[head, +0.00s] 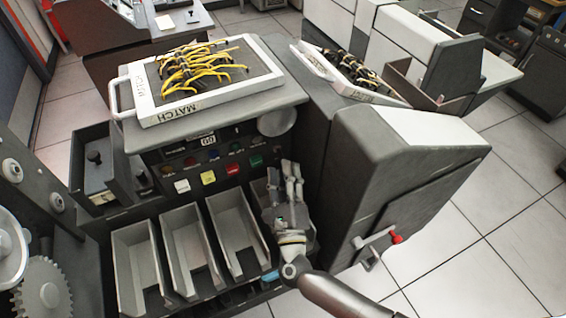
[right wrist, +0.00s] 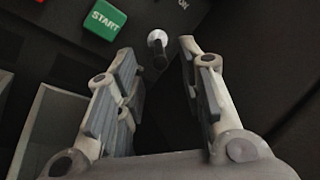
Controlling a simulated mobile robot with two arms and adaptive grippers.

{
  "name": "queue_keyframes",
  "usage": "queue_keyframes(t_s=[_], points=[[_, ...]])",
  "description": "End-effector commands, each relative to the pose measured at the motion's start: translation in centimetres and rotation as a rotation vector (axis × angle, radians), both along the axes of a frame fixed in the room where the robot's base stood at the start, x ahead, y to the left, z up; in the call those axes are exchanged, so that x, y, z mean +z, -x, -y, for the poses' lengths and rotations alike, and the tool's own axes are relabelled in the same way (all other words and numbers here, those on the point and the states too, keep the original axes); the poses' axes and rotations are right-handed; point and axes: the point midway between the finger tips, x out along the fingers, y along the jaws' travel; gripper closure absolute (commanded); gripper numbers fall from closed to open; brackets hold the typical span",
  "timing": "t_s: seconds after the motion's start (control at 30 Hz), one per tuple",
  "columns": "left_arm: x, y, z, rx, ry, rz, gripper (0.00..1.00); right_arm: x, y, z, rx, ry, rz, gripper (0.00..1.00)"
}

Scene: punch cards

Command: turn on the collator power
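The collator (head: 318,170) is a dark machine with a button panel. In the right wrist view, a small toggle switch (right wrist: 157,40) with a bright metal collar and a dark lever pointing down sits beside the green START button (right wrist: 104,19). An "ON" label (right wrist: 184,4) is partly visible above the switch. My right gripper (right wrist: 156,54) is open and empty, its fingers on either side of the switch lever. I cannot tell whether they touch it. In the head view the right gripper (head: 289,168) is at the panel's right end. My left gripper is not in view.
Card bins (head: 137,262) stand below the panel. White, yellow and red buttons (head: 232,169) lie left of my right gripper. A framed plugboard (head: 197,80) with yellow wires sits on top. A red-handled lever (head: 396,239) sticks out at the right side. Gears (head: 45,287) stand at lower left.

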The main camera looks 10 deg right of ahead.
Motion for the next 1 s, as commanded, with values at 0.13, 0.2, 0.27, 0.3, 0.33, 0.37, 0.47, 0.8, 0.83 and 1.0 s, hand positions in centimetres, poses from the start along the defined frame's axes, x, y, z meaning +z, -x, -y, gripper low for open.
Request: queue_keyframes(t_s=[0.13, 0.2, 0.27, 0.3, 0.33, 0.37, 0.47, 0.8, 0.83, 1.0], points=[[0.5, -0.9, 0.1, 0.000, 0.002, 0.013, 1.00, 0.5, -1.6, -0.1, 0.001, 0.000, -0.001, 0.64], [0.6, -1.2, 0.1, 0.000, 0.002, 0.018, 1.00, 0.5, -1.9, -0.1, 0.001, 0.000, -0.002, 0.64], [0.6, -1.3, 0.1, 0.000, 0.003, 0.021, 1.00, 0.5, -2.1, -0.1, 0.001, 0.000, -0.001, 0.64], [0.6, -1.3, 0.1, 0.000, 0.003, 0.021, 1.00, 0.5, -2.2, -0.1, 0.001, 0.000, -0.001, 0.64], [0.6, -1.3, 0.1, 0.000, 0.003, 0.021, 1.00, 0.6, -2.2, -0.1, 0.001, 0.000, -0.001, 0.64], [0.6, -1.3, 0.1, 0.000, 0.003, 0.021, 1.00, 0.5, -2.2, -0.1, 0.001, 0.000, -0.002, 0.64], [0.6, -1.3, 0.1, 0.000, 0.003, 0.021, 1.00, 0.5, -2.2, 0.0, 0.002, -0.001, -0.002, 0.64], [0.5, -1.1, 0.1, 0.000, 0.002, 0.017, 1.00, 0.5, -2.1, 0.0, 0.001, 0.000, -0.002, 1.00], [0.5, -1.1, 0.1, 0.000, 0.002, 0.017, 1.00, 0.5, -2.1, 0.0, 0.001, 0.000, -0.002, 1.00], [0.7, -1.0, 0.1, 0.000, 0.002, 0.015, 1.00, 0.6, -2.1, 0.0, 0.001, 0.000, -0.004, 1.00]])
